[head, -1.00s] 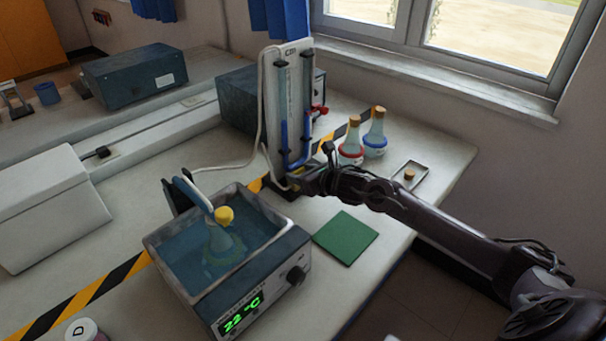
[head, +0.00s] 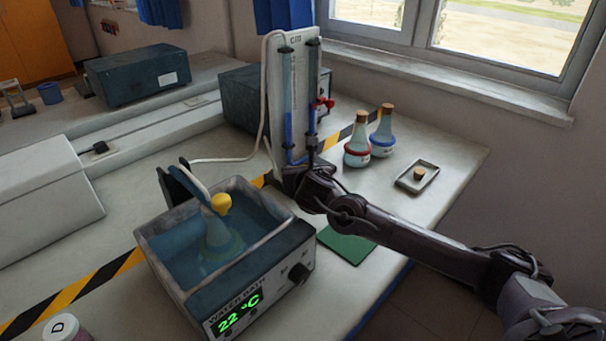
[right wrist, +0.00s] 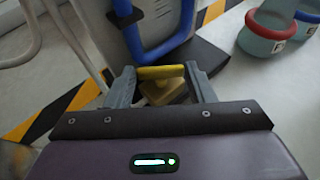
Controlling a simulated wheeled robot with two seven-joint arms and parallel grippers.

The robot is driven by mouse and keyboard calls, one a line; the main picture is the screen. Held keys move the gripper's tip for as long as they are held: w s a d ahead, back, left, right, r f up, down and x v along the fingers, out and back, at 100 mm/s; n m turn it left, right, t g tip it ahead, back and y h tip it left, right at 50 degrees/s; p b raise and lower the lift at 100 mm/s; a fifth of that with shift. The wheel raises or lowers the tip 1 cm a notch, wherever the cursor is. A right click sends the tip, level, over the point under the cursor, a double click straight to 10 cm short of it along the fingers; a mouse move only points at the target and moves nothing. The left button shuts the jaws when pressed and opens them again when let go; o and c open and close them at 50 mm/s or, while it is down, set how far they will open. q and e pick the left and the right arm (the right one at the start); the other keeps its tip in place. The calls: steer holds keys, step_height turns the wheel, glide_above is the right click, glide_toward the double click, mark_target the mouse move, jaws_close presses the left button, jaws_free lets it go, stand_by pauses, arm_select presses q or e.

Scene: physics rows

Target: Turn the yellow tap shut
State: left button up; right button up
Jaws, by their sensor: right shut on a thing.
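The yellow tap (right wrist: 160,73) shows in the right wrist view as a short yellow bar on a yellow body, low in front of the U-tube gauge. My right gripper (right wrist: 160,76) is shut on the bar, one finger at each end. In the head view my right gripper (head: 290,176) is at the foot of the gauge board (head: 300,95) and hides the tap. Blue liquid stands in both gauge tubes, and a red valve (head: 325,103) is on the right side. My left gripper is not in view.
A water bath (head: 288,252) with a yellow-topped flask (head: 220,232) stands at front left. Two corked flasks (head: 358,150) (head: 382,140) and a small tray (head: 432,182) are to the right. A green mat (head: 345,247) lies under my forearm. A hose (head: 262,110) runs left of the gauge.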

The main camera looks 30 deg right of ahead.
stand_by(0.3)
steer(key=o, duration=1)
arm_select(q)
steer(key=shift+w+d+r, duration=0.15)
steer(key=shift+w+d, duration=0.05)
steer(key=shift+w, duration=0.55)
arm_select(e)
steer(key=v, duration=0.7)
steer(key=shift+s+a+r, duration=0.1)
steer(key=shift+s+r, duration=0.05)
steer(key=shift+s, duration=0.2)
